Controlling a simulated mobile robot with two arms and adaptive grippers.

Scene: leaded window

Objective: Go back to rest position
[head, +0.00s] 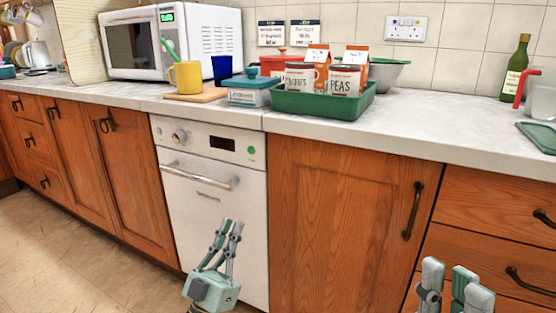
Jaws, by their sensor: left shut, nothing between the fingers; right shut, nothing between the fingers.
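My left gripper (232,228) shows low in the head view, in front of the white dishwasher (211,190). Its fingers point up, lie close together and hold nothing. My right gripper (452,272) shows at the bottom right, in front of the wooden drawers (490,245). Its fingers also point up and hold nothing. Both grippers are below the counter top and apart from the things on it. Most of both arms is out of view.
The counter (440,120) carries a green tray (322,107) with tins and cartons, a yellow mug (186,78) on a board, a microwave (135,45) and a green bottle (515,70). Handles stick out from the dishwasher and cupboards. Floor (90,270) is clear at left.

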